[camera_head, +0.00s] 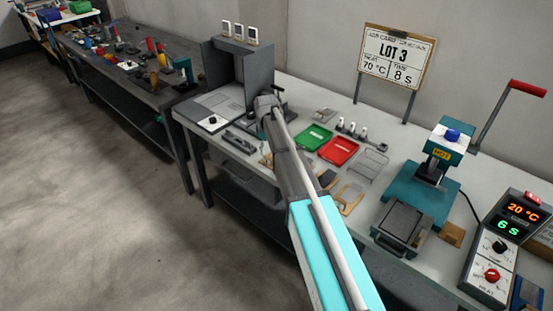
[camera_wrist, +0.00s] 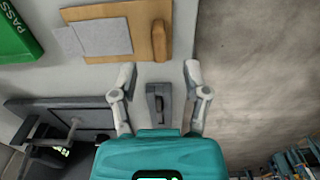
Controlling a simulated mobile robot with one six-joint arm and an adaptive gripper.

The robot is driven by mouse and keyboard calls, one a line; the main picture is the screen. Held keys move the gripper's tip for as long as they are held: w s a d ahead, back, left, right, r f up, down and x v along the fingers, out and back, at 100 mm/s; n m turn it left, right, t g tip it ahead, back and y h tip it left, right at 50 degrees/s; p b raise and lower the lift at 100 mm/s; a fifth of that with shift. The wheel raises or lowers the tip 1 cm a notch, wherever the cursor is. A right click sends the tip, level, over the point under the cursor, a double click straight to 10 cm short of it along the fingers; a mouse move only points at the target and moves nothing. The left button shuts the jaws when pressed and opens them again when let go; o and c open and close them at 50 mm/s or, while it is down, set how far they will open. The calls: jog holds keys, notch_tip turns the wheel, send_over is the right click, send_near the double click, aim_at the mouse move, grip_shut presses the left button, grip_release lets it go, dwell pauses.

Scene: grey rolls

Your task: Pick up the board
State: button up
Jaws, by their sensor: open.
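In the wrist view, a tan wooden board (camera_wrist: 101,11) lies flat on the bench, with grey sheets on it and a rounded wooden bar at its right end. My gripper (camera_wrist: 160,68) is open, its two pale fingers apart and nothing held. The fingertips point toward the board's right end, with a gap between in the picture. A small dark grey slotted block (camera_wrist: 158,103) shows between the fingers. In the head view, a bit of tan board (camera_head: 265,160) shows beside my arm, which hides part of that area. The fingers cannot be made out there.
A green tray (camera_head: 314,137) and a red tray (camera_head: 339,151) lie on the bench. A grey booth (camera_head: 259,65) stands behind at the left. A teal press (camera_head: 430,190) and a control box (camera_head: 505,255) stand at the right. Open floor (camera_wrist: 255,80) lies past the bench edge.

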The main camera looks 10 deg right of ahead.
aim_at(268, 157)
jog(key=shift+w+f+b, duration=0.1)
jog(key=shift+f+b, duration=2.35)
jog(key=shift+f, duration=0.1)
grip_shut()
